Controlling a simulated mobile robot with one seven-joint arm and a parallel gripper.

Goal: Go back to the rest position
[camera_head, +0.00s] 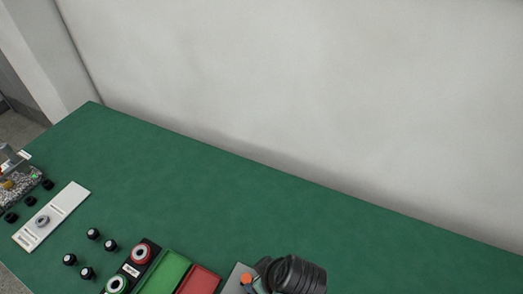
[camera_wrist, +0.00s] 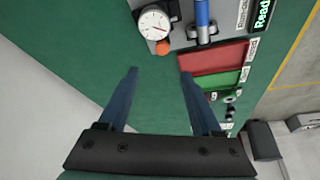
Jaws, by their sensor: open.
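My gripper (camera_wrist: 158,72) shows in the wrist view with its two blue fingers spread apart and nothing between them. It is over the green table, whose top (camera_head: 225,185) fills much of the head view. In the head view a dark rounded part (camera_head: 297,275) stands at the bottom edge, and I cannot tell whether it belongs to my arm. The fingertips point toward a grey plate with a round white dial gauge (camera_wrist: 155,24) and a blue cylinder (camera_wrist: 202,14). Any contact with the table is not visible.
A red tray (camera_head: 199,280) and a green tray (camera_head: 167,272) lie at the front. Nearby are round buttons (camera_head: 141,252), several small black knobs (camera_head: 93,233) and a white plate (camera_head: 52,216) with a ring. A wall (camera_head: 300,90) stands behind. The table's back area is clear.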

